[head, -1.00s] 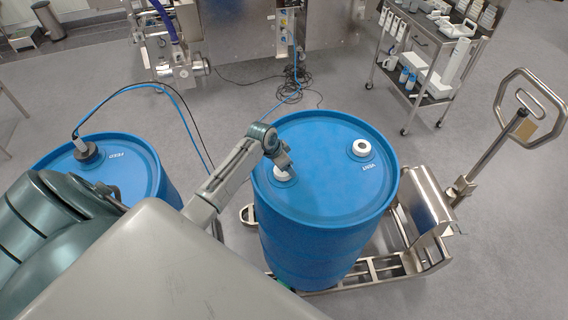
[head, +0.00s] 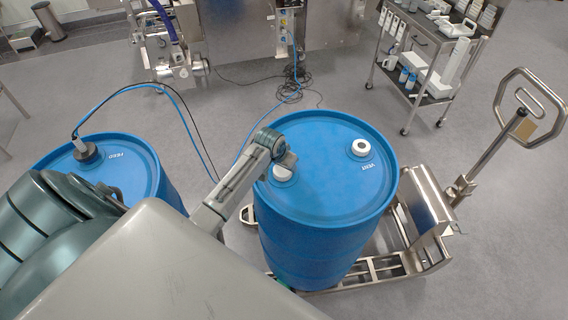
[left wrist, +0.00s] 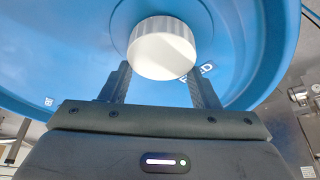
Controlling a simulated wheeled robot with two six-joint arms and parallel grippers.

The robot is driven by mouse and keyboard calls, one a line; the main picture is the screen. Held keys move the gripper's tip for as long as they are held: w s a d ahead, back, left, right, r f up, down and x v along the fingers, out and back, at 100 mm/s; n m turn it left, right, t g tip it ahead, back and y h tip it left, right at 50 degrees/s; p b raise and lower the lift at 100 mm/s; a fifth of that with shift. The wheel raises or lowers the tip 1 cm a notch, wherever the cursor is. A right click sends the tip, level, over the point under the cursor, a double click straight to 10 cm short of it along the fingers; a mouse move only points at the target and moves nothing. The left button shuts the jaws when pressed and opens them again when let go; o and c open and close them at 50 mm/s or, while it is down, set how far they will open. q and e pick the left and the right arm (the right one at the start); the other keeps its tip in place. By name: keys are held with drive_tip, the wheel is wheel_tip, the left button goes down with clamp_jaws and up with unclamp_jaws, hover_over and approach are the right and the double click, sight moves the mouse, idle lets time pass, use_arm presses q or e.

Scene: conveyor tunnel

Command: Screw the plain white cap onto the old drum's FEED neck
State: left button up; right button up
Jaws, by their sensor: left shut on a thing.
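The plain white cap (left wrist: 163,48) is between the fingers of my left gripper (left wrist: 160,75), which is shut on it. In the head view the cap (head: 282,174) is at the left neck of the blue drum (head: 320,220) on the steel truck, and my gripper (head: 284,164) partly covers it from above. The partly hidden label by the cap in the left wrist view shows an F and a D. The cap looks level with the drum top; the neck and thread under it are hidden. My right gripper is not in view.
A white-ringed VENT neck (head: 361,147) is on the same drum's right side. A second blue drum (head: 135,180), labelled FEED, stands left with a dark fitting (head: 85,151) and hoses. The truck handle (head: 520,120) rises at right. A supply cart (head: 425,60) stands behind.

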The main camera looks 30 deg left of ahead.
use_arm(q)
drive_tip(key=shift+a, duration=0.15)
drive_tip(key=shift+c, duration=0.5)
drive_tip(key=m+h, duration=0.1)
drive_tip(key=m, duration=0.4)
drive_tip(key=shift+d+g+h, duration=0.2)
drive_tip(key=shift+g+h, duration=0.1)
drive_tip(key=shift+h, duration=0.1)
drive_tip(key=shift+s, duration=0.1)
drive_tip(key=m, duration=0.1)
drive_tip(key=m+h+b, duration=0.1)
drive_tip(key=m, duration=0.1)
drive_tip(key=shift+d+f+m+g, duration=0.1)
drive_tip(key=shift+f+m+g, duration=0.05)
drive_tip(key=shift+m+g, duration=0.15)
drive_tip(key=shift+s+d+m+g+h, duration=0.15)
drive_tip(key=shift+m+g+h, duration=0.15)
drive_tip(key=shift+m, duration=0.5)
